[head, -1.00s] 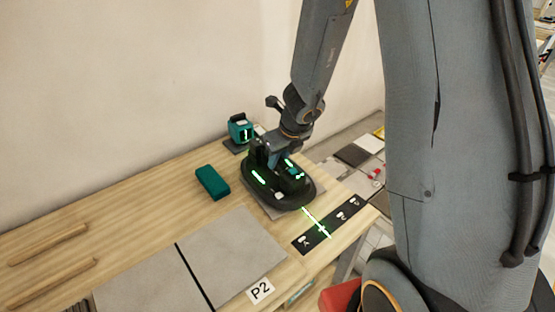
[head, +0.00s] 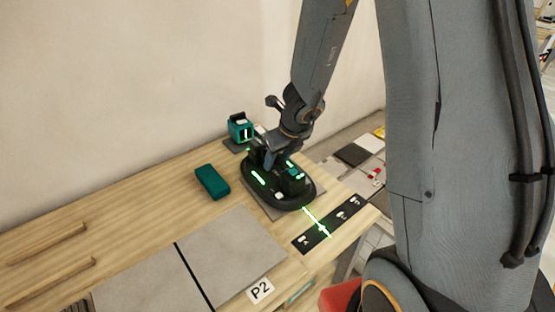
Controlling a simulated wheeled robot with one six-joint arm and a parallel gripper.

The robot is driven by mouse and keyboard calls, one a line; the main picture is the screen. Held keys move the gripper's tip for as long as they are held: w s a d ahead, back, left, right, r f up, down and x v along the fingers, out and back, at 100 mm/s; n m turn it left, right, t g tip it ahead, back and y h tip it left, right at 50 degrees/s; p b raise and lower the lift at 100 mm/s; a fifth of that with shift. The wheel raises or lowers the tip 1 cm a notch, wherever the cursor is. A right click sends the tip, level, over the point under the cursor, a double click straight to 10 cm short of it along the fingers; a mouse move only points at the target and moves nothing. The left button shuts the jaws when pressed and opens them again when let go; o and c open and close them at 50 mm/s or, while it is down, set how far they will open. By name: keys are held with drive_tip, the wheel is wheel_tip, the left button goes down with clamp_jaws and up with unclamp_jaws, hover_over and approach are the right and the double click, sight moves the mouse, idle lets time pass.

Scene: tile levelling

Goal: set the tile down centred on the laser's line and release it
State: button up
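My gripper (head: 270,155) is shut on the handle of a black oval suction lifter (head: 279,197), as far as the head view shows; its fingertips are partly hidden. The lifter sits on a grey tile (head: 258,205), which shows only as a thin rim around it. The tile is low over the bench or on it; I cannot tell if it touches. The teal laser (head: 239,128) stands behind. Its green line (head: 311,216) crosses the lifter and runs onto a black marked strip (head: 333,224) at the bench's right end.
A teal block (head: 212,182) lies left of the lifter on the wooden bench (head: 140,206). Two large grey tiles (head: 235,249) with a dark gap between them lie in front, by a P2 label (head: 260,290). Two wooden sticks (head: 48,244) lie at the left. A wall closes the back.

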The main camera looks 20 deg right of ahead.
drive_tip(key=shift+s+f, duration=0.1)
drive_tip(key=shift+p+v, duration=2.5)
drive_tip(key=shift+v, duration=1.4)
clamp_jaws()
